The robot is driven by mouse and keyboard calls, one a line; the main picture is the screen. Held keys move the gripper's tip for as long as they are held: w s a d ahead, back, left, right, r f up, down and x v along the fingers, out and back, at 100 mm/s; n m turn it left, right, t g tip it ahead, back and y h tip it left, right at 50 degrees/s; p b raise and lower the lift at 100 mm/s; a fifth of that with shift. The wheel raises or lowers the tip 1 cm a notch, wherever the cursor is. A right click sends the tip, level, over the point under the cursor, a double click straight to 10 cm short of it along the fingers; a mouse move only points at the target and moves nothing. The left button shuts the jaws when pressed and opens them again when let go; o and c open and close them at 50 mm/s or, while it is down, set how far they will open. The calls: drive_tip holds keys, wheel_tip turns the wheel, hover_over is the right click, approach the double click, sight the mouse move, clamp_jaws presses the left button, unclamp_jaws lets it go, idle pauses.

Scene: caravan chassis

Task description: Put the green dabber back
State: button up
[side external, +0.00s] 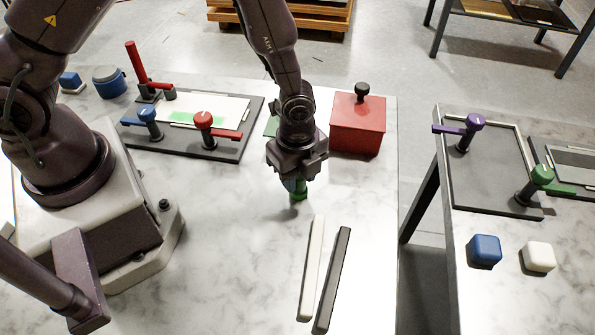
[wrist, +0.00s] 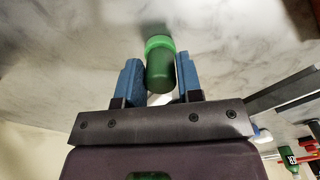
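The green dabber (side external: 299,190) hangs below my gripper (side external: 297,180), its lower end showing in the side external view. In the wrist view the dabber (wrist: 160,65) has a bright green collar and a darker green rounded body, and sits between the two blue fingertips (wrist: 158,78). The fingers are close against both its sides, and it appears held. Its shadow on the marble table (side external: 230,240) lies a little apart from it, so it seems to be above the surface.
A red box with a black knob (side external: 358,125) stands just right of my gripper. A dark clamp board (side external: 240,148) with blue and red levers is left. White (side external: 312,265) and black (side external: 335,275) bars lie in front.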

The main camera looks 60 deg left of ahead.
drive_tip(key=o, duration=0.3)
drive_tip(key=s+a+r+n+t, duration=0.1)
drive_tip(key=a+r+n, duration=0.15)
drive_tip(key=r, duration=0.65)
drive_tip(key=s+a+r+n+t, duration=0.1)
drive_tip(key=s+a+r+n, duration=0.15)
drive_tip(key=r, duration=0.55)
drive_tip(key=a+r+n+t, duration=0.15)
drive_tip(key=r+n, duration=0.25)
drive_tip(key=r, duration=0.5)
drive_tip(key=shift+s+a+r+n+t, duration=0.35)
drive_tip(key=shift+s+a+r+n, duration=0.35)
drive_tip(key=shift+s+r+n, duration=0.6)
drive_tip(key=shift+s+a+r+n+t, duration=0.35)
drive_tip(key=shift+s+a+r+n, duration=0.4)
drive_tip(key=shift+s+n, duration=1)
drive_tip(key=shift+s+a+r+n+t, duration=0.35)
drive_tip(key=shift+s+a+r+n, duration=0.25)
drive_tip(key=shift+s+r+n, duration=0.75)
drive_tip(key=shift+s+f, duration=0.2)
